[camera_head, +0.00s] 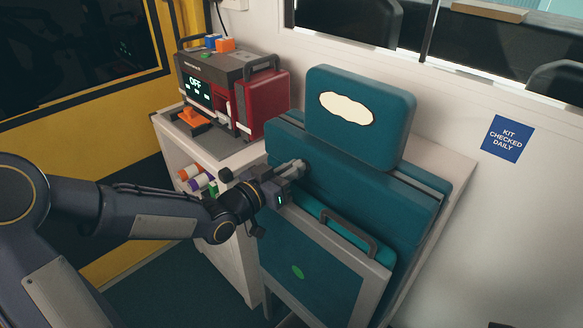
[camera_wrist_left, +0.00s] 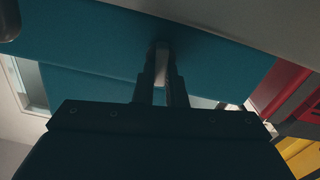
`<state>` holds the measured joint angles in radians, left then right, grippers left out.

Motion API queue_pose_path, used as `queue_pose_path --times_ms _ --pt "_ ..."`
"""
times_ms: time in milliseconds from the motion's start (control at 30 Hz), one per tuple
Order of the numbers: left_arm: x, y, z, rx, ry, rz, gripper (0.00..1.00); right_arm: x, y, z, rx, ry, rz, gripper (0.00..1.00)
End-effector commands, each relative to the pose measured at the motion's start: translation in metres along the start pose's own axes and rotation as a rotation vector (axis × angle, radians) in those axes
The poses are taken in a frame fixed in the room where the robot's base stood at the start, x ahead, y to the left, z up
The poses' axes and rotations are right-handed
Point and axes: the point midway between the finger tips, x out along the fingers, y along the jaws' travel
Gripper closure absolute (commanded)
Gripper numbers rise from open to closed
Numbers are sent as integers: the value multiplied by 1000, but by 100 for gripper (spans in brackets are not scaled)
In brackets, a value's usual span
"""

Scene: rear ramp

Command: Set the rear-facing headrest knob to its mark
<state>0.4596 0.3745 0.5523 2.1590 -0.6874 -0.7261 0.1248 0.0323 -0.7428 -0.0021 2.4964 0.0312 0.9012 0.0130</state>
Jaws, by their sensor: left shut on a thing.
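The teal seat has a backrest (camera_head: 355,195) and a headrest (camera_head: 385,120) with a pale oval patch. My left gripper (camera_head: 300,167) reaches in from the left to the backrest's upper left side, below the headrest. It is shut on a small grey part, apparently the headrest knob, mostly hidden by the fingers. In the left wrist view the two fingers (camera_wrist_left: 162,75) close around a small pale piece (camera_wrist_left: 162,60) against the teal surface (camera_wrist_left: 110,50). I cannot make out the knob's mark. My right gripper is not in view.
A red and dark device (camera_head: 262,103) reading OFF stands on the white cabinet (camera_head: 235,163) behind my left arm. A folded seat pan (camera_head: 335,265) with a grey handle (camera_head: 348,235) is just below the gripper. A blue sign (camera_head: 507,139) hangs on the right wall.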

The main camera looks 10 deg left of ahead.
Motion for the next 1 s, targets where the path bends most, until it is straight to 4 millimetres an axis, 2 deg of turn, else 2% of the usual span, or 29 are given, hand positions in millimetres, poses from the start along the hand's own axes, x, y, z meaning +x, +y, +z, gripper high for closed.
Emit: queue_pose_path --times_ms 1000 --pt "1 -8 0 -957 5 4 100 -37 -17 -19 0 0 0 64"
